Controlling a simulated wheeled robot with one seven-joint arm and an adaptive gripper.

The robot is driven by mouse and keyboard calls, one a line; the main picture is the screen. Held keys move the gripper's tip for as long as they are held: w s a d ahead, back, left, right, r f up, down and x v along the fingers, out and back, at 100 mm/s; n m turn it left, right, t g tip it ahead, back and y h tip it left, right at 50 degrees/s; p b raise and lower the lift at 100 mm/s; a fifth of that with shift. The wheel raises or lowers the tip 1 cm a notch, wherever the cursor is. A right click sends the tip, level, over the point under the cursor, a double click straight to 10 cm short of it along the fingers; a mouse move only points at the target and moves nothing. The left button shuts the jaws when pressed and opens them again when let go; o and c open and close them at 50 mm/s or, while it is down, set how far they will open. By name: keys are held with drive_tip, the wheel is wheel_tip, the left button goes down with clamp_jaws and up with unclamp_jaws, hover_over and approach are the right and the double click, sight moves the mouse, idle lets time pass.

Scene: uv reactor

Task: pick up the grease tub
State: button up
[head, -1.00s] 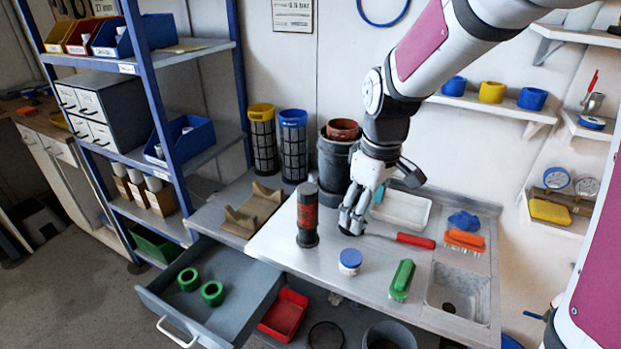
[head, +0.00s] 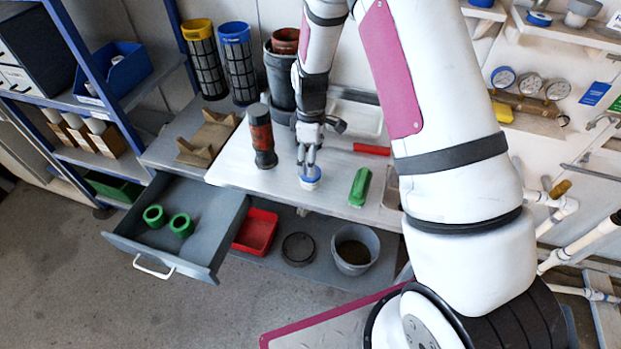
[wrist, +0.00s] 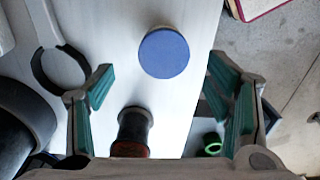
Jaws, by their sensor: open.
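The grease tub, a small white tub with a blue lid (head: 310,183), stands upright on the workbench (head: 336,197) near its front edge. In the wrist view its round blue lid (wrist: 164,53) shows ahead of and between my spread fingers. My gripper (head: 308,165) points down just above the tub in the head view, its fingertips partly hiding the lid. In the wrist view my gripper (wrist: 158,85) is open and nothing is between the pads. I cannot tell whether the fingertips touch the tub.
A dark cylinder with a red band (head: 262,138) stands close to the left of my gripper. A green brush (head: 360,187) lies right of the tub. An open drawer (head: 180,225) with green rings juts out at the front left. A red tray (head: 256,231) is below the bench.

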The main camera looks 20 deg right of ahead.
sight(310, 178)
drive_tip(key=shift+s+a+f+p, duration=0.1)
drive_tip(key=shift+f+p, duration=0.2)
drive_tip(key=shift+f, duration=1.5)
drive_tip(key=shift+s+a+f+p, duration=0.1)
drive_tip(key=shift+f+p, duration=0.15)
drive_tip(key=shift+f, duration=1.5)
drive_tip(key=c, duration=1.3)
